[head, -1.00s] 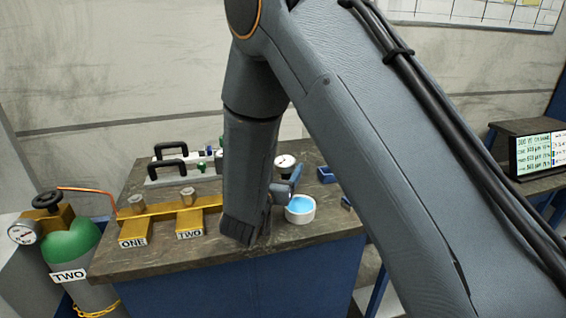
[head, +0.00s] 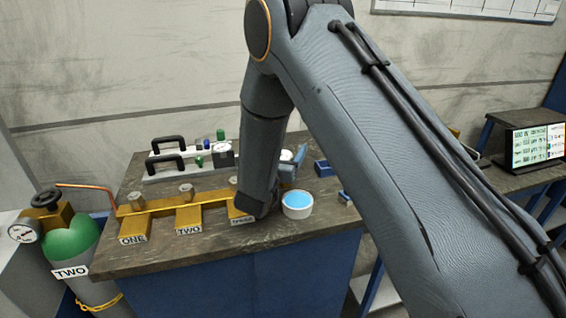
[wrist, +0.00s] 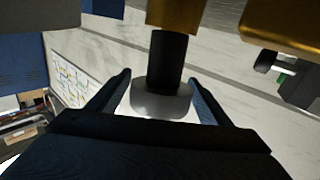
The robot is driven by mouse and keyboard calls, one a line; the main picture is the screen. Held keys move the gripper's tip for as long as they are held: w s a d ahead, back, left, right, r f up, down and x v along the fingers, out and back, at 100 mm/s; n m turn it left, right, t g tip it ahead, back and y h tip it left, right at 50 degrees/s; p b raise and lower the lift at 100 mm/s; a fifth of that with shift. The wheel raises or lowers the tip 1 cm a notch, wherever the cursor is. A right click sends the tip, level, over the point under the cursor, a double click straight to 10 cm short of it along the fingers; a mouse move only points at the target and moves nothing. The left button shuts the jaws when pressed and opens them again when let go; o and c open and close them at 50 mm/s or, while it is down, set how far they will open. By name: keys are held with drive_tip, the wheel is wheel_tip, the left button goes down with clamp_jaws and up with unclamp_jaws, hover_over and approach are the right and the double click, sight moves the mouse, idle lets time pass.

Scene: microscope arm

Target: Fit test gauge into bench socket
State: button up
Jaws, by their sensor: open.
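The gold bench manifold (head: 160,208) carries blocks labelled ONE, TWO and a third, partly hidden by my arm. Small grey round fittings stand along it. In the wrist view my gripper (wrist: 158,75) is open. A pale grey rounded piece (wrist: 160,101) with a dark stem (wrist: 169,62) lies between the fingers in the picture, below a gold block (wrist: 175,14). I cannot tell whether the fingers touch it.
A white tub with blue contents (head: 297,205) stands right of the manifold, near small blue trays (head: 323,168). A green cylinder labelled TWO (head: 72,245) stands left of the bench.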

drive_tip(key=shift+c, duration=0.5)
drive_tip(key=c, duration=1.2)
drive_tip(key=shift+r, duration=0.15)
wheel_tip(320, 180, up, 9)
drive_tip(key=b, duration=0.2)
drive_tip(key=shift+m+g+y, duration=0.3)
drive_tip(key=shift+g+y, duration=0.1)
drive_tip(key=shift+g, duration=0.3)
drive_tip(key=shift+w+d+f+b, duration=0.15)
drive_tip(key=shift+f, duration=0.8)
drive_tip(key=shift+w+d+f+b, duration=0.1)
drive_tip(key=shift+w+f+b, duration=0.1)
drive_tip(key=shift+f, duration=0.75)
drive_tip(key=shift+w+d+f+b, duration=0.1)
drive_tip(key=shift+w+d+f, duration=0.05)
drive_tip(key=shift+f, duration=0.8)
